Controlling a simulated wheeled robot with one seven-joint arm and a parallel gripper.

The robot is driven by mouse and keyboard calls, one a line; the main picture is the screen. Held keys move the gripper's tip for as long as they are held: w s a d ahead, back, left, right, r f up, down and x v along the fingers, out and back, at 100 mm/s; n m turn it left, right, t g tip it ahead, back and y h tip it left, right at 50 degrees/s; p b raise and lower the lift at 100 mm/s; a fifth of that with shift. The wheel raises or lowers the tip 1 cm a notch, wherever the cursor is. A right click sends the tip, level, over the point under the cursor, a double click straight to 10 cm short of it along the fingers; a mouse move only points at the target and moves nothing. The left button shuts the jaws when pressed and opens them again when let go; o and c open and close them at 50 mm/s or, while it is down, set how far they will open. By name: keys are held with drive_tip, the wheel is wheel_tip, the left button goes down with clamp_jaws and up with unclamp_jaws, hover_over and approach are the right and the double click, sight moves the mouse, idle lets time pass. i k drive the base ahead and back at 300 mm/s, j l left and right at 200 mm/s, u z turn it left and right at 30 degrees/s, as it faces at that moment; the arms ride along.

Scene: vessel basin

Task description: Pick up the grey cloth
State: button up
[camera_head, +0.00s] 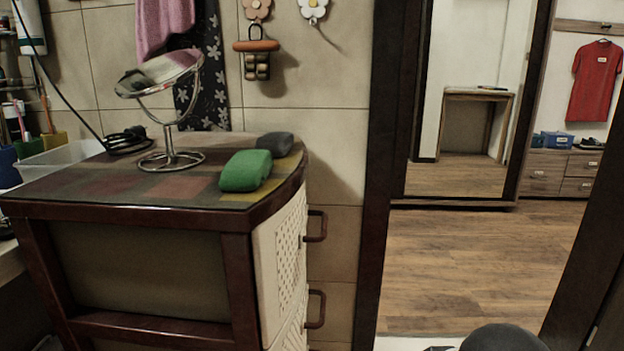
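A small dark grey bundle (275,144), which looks like the grey cloth, lies on the top of a dark wooden cabinet (120,205) near its back right corner. A green rounded object (245,171) lies just in front of it and to its left, and may hide part of its lower edge. I cannot tell whether the two touch. My gripper is not in view; only a dark rounded shape shows at the bottom edge, and I cannot tell what it is.
A black cable lies behind. Drawer handles (316,226) stick out on the right side. A doorway with open wooden floor (470,260) is at right.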

sight(279, 143)
drive_tip(key=l+u, duration=0.25)
drive_tip(key=u, duration=0.2)
drive_tip(key=k+l+u, duration=0.15)
drive_tip(key=u, duration=0.3)
drive_tip(key=k+l+u, duration=0.15)
drive_tip(key=u, duration=0.3)
drive_tip(key=k+l, duration=0.05)
drive_tip(key=l, duration=0.05)
